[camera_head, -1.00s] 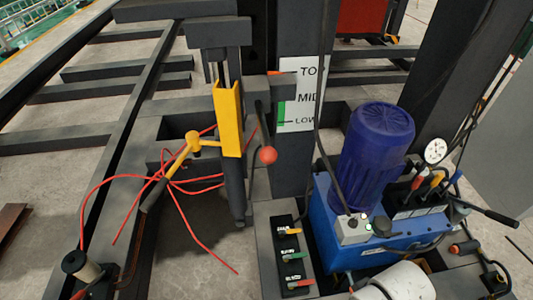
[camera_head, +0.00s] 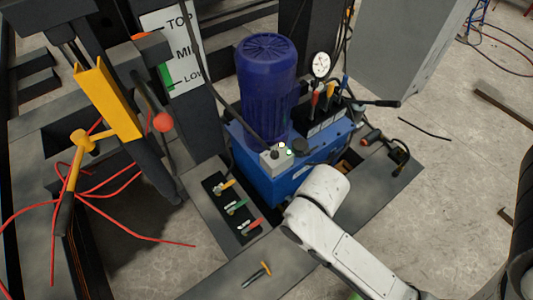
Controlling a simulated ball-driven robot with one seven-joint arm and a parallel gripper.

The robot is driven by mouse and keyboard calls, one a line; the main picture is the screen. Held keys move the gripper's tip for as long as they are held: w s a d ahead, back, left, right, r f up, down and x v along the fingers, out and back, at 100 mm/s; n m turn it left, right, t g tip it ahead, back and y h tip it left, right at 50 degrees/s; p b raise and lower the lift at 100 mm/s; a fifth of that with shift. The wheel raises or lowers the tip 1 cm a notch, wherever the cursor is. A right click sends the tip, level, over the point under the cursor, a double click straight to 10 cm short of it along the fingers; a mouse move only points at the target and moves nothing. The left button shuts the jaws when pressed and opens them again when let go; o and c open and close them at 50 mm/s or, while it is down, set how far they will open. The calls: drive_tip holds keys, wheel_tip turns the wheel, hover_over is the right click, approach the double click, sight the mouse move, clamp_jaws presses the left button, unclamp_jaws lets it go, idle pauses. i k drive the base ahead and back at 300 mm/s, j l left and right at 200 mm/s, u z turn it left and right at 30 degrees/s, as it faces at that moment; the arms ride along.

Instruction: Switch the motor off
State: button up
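The blue motor (camera_head: 267,85) stands upright on a blue hydraulic power unit (camera_head: 273,188) in the middle of the head view. A small grey switch box (camera_head: 277,158) is fixed at the front of the motor's base. A whitish spot and a greenish spot show on it, and a dark cable runs up from it. My white arm reaches in from the lower right, with its rounded end just in front of the power unit. I cannot make out the gripper's fingers in this view.
A gauge (camera_head: 321,65) and several coloured levers (camera_head: 329,95) stand right of the motor. A panel with coloured handles (camera_head: 232,207) lies front left. A yellow bracket (camera_head: 107,98) and red wires (camera_head: 127,223) are at left. Floor at right is mostly open.

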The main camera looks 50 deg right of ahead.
sight(274, 154)
drive_tip(key=i+l+z, duration=0.1)
drive_tip(key=z, duration=0.3)
drive_tip(key=i+l+z, duration=0.1)
drive_tip(key=z, duration=0.25)
drive_tip(key=i+z, duration=0.2)
drive_tip(key=z, duration=0.2)
